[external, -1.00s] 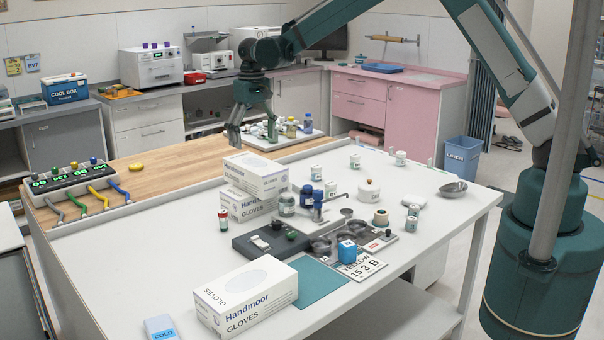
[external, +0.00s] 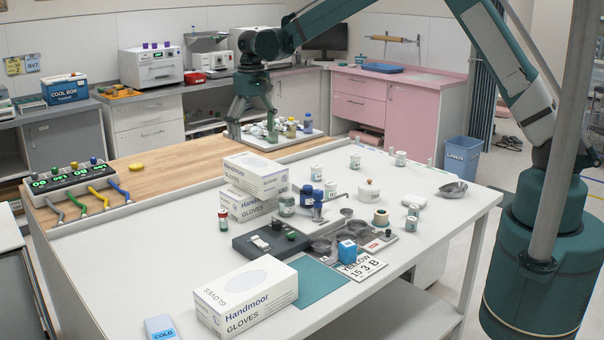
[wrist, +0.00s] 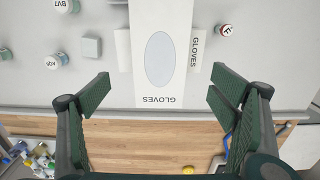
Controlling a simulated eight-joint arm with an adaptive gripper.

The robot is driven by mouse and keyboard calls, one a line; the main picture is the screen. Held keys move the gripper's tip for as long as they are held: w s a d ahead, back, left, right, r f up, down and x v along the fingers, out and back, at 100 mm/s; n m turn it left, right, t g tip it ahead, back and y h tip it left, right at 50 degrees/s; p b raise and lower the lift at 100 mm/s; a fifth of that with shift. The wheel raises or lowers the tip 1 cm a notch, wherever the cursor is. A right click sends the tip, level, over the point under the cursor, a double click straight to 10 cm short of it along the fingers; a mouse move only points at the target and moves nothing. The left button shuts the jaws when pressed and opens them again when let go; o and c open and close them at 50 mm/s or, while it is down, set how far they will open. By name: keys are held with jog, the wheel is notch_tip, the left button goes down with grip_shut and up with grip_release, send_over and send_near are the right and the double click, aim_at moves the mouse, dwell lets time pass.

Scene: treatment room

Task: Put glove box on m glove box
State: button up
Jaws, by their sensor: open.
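Two white glove boxes are stacked near the back of the white table: the upper glove box (external: 256,176) lies on the lower glove box (external: 240,206). A third white glove box (external: 238,303) marked "Handmoor GLOVES" lies alone at the table's front. I cannot tell which one is the "m" box. My gripper (external: 253,136) is open and empty, behind and above the stack. In the wrist view, the upper glove box (wrist: 160,92) lies ahead between the spread fingers (wrist: 163,85). Parts of the lower glove box (wrist: 201,55) show beside it.
A red-capped vial (external: 223,219) stands left of the stack. Several jars and a dark device (external: 262,244) are to its right and front. A teal mat (external: 318,284) lies beside the front box. A tray of bottles (external: 300,138) sits behind.

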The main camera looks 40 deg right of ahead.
jog(key=s+d+r+t, duration=0.2)
jog(key=s+d+r, duration=0.6)
jog(key=s+r, duration=0.25)
jog(key=s+d+r+t, duration=0.1)
jog(key=s+d+r, duration=0.75)
jog(key=s, duration=0.25)
jog(key=s+d+f+t, duration=0.1)
jog(key=s+d, duration=0.2)
jog(key=s, duration=0.6)
jog(key=s+d+f+t, duration=0.1)
jog(key=s+d, duration=0.2)
jog(key=s, duration=0.6)
jog(key=s+d+f+t, duration=0.2)
jog(key=s+d, duration=0.1)
jog(key=s, duration=0.7)
jog(key=shift+d, duration=0.25)
jog(key=shift+s, duration=0.1)
dwell(2.7)
